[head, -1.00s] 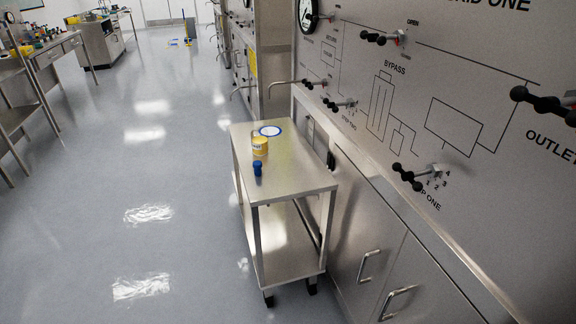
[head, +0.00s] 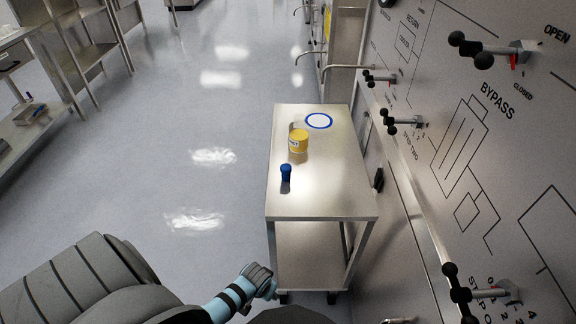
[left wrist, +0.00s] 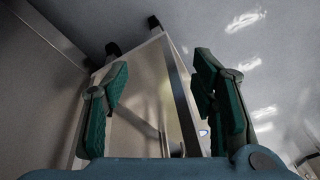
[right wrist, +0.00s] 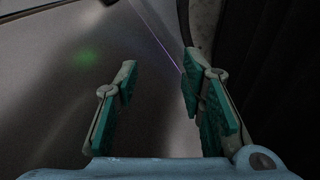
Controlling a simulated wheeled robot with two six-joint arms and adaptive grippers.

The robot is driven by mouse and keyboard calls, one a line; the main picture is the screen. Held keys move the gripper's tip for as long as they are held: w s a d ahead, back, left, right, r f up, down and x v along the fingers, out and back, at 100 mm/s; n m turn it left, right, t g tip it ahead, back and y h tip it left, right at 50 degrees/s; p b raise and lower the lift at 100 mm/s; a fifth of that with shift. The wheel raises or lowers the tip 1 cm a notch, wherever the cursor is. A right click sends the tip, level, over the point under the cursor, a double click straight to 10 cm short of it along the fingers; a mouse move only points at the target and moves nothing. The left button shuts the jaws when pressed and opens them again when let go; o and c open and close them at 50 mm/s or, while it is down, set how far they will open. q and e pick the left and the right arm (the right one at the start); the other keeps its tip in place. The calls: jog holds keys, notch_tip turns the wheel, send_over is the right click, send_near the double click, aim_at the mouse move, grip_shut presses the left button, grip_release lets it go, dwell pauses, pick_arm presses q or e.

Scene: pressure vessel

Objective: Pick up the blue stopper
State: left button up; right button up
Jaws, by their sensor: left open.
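The blue stopper (head: 286,173) stands upright on the steel cart's top (head: 340,190), near its left edge. Behind it on the cart are a yellow container (head: 298,141) and a white disc with a blue ring (head: 318,121). My left arm reaches in at the bottom of the head view, below and in front of the cart, well short of the stopper. In the left wrist view my left gripper (left wrist: 160,100) is open and empty, with the cart's frame beyond it. In the right wrist view my right gripper (right wrist: 155,90) is open and empty. Neither wrist view shows the stopper.
A panel wall with black-knobbed valve handles (head: 485,52) runs along the right, close to the cart. A steel shelf (head: 95,55) stands at the far left. The floor (head: 200,150) left of the cart is clear.

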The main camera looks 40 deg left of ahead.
pick_arm(q)
jog(key=w+r, duration=0.4)
jog(key=r, duration=0.3)
jog(key=w+a+r+n+p, duration=0.1)
jog(key=w+r, duration=0.3)
jog(key=r, duration=0.4)
jog(key=w+r+n+t, duration=0.1)
jog(key=w+r, duration=0.3)
jog(key=r, duration=0.4)
jog(key=shift+a+y+p, duration=0.2)
jog(key=shift+y+p, duration=0.15)
jog(key=shift+y, duration=0.05)
jog(key=n, duration=0.5)
send_near(286, 167)
jog(key=s+d+r, duration=0.1)
jog(key=d+r, duration=0.1)
jog(key=shift+n+y, duration=0.3)
jog(key=shift+y, duration=0.2)
jog(key=b+x, duration=0.4)
jog(key=x, duration=1)
jog(key=shift+w+a, duration=0.15)
jog(key=shift+a, duration=0.05)
jog(key=shift+r, duration=0.1)
jog(key=shift+c, duration=0.3)
pick_arm(e)
jog(key=shift+w+a+f, duration=0.1)
jog(key=shift+w+f, duration=0.1)
jog(key=shift+f, duration=0.3)
jog(key=shift+w+f, duration=0.15)
jog(key=shift+f, duration=0.35)
